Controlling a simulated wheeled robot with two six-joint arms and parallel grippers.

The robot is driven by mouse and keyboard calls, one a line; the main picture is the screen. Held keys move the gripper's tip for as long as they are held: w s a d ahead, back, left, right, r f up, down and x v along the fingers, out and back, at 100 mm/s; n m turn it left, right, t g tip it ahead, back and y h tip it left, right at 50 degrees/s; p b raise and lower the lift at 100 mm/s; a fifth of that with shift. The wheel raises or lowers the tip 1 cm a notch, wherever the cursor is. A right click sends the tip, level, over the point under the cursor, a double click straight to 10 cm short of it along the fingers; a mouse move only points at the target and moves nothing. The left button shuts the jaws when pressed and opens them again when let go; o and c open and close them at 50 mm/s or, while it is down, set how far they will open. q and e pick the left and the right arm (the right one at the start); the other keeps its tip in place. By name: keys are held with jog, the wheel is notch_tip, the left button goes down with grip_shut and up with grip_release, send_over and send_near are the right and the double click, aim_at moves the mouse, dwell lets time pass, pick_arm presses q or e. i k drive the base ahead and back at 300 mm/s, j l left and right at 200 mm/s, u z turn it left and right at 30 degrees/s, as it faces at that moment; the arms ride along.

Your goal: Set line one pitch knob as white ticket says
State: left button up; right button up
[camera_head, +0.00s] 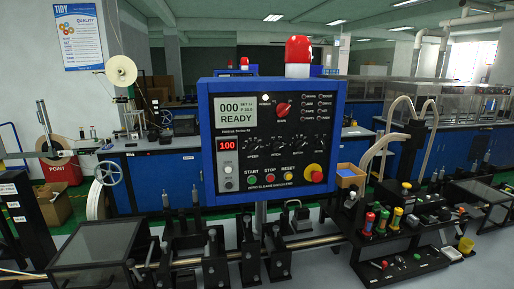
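A blue-framed control panel (272,137) stands upright in the middle of the view. A red digital display (228,145) reads 100. I cannot make out a white ticket. Neither of my grippers is in view.
Green, red and yellow buttons (268,178) and a red emergency stop (314,173) line the panel's lower part. A rail with black brackets (213,262) runs below it. A tool rack (385,222) with coloured handles stands right. A clear-topped box (95,245) stands left.

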aim_at(277, 146)
jog(key=k+j+u, duration=0.15)
jog(key=k+u, duration=0.15)
jog(key=u, duration=0.15)
jog(key=k+j+u, duration=0.25)
jog(key=u, duration=0.25)
jog(key=k+j+u, duration=0.25)
jog(key=j+u, duration=0.2)
jog(key=k+j+u, duration=0.15)
jog(key=j+u, duration=0.2)
jog(key=u, duration=0.15)
jog(key=z, duration=2.05)
